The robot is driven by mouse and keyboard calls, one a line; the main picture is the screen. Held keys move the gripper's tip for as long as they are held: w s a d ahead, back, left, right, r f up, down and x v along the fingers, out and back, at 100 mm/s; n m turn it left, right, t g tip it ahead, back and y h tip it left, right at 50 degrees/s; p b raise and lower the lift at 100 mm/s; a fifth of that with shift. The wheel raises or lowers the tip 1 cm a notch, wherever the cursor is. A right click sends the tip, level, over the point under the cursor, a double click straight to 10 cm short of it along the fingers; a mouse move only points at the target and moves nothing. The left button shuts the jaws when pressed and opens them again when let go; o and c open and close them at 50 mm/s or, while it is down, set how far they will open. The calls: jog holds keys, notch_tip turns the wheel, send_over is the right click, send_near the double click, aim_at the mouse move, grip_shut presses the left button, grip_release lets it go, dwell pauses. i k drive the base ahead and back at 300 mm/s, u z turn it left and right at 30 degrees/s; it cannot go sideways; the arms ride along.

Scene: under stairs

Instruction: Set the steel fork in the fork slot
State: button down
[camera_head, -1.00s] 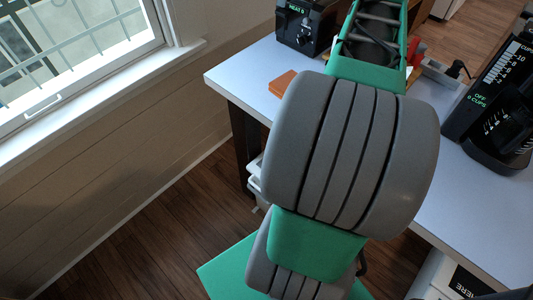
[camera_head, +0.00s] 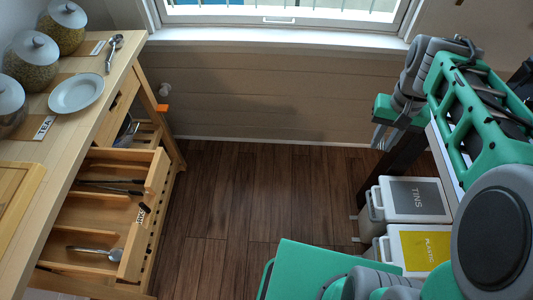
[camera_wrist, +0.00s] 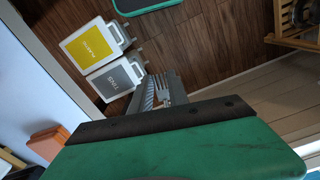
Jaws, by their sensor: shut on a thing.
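My gripper (camera_head: 385,132) is at the right in the head view, beside the white counter and far from the drawer. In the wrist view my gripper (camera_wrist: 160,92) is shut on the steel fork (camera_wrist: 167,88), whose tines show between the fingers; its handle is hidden. An open wooden drawer (camera_head: 160,172) with divided compartments is at the left in the head view. Its near compartment holds a steel spoon or ladle (camera_head: 95,252). Its far compartment holds thin dark-handled cutlery (camera_head: 110,186).
A wooden counter with a white plate (camera_head: 76,93), lidded jars (camera_head: 31,60) and a spoon (camera_head: 113,50) stands above the drawer. A tins bin (camera_head: 413,198) and a yellow-labelled plastic bin (camera_head: 424,246) stand at right. Wooden floor (camera_head: 260,190) between is clear.

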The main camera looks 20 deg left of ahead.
aim_at(108, 215)
jog(key=z, duration=0.05)
jog(key=k, duration=0.15)
jog(key=u, duration=1.5)
jog(key=i, duration=0.55)
jog(key=u, duration=3.9)
